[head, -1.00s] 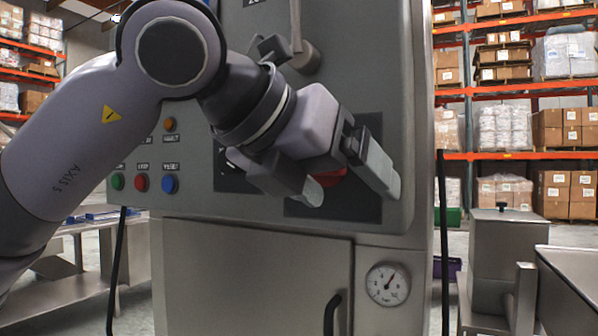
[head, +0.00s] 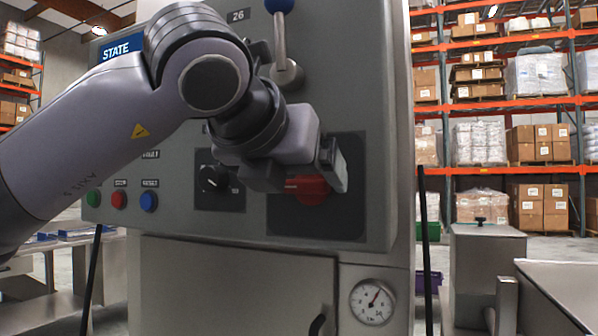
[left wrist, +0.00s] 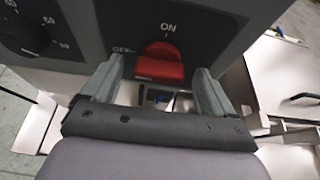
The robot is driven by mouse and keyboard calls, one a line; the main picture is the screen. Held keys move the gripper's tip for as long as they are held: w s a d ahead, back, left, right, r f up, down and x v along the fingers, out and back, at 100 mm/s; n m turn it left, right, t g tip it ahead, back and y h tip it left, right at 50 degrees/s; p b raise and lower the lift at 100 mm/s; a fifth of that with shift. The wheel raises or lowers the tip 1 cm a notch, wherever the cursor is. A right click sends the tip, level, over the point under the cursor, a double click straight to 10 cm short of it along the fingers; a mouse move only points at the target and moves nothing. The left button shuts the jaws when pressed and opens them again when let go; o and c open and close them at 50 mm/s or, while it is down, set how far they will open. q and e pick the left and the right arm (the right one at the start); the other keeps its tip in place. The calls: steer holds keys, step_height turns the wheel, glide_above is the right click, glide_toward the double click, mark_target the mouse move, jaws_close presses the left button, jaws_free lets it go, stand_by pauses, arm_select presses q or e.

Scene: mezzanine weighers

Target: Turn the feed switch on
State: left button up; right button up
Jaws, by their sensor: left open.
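The feed switch looks to be the red rotary knob (head: 312,190) on a dark plate of the grey control panel. A pale line on it runs sideways, toward the left. In the left wrist view the red knob (left wrist: 160,64) sits below the word ON, with OFF to its left. My left gripper (head: 300,175) is in front of the knob and partly covers it. Its open fingers (left wrist: 160,88) lie on either side of the knob in the wrist view. I cannot tell whether they touch it. My right gripper does not show.
A black selector knob (head: 213,179) is just left of the red one. Green, red and blue (head: 149,201) buttons are farther left. A blue-topped lever (head: 284,45) stands above. A pressure gauge (head: 372,301) is below. Steel bins (head: 487,265) stand at right.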

arm_select(q)
steer(key=c, duration=1.1)
steer(key=shift+o, duration=0.2)
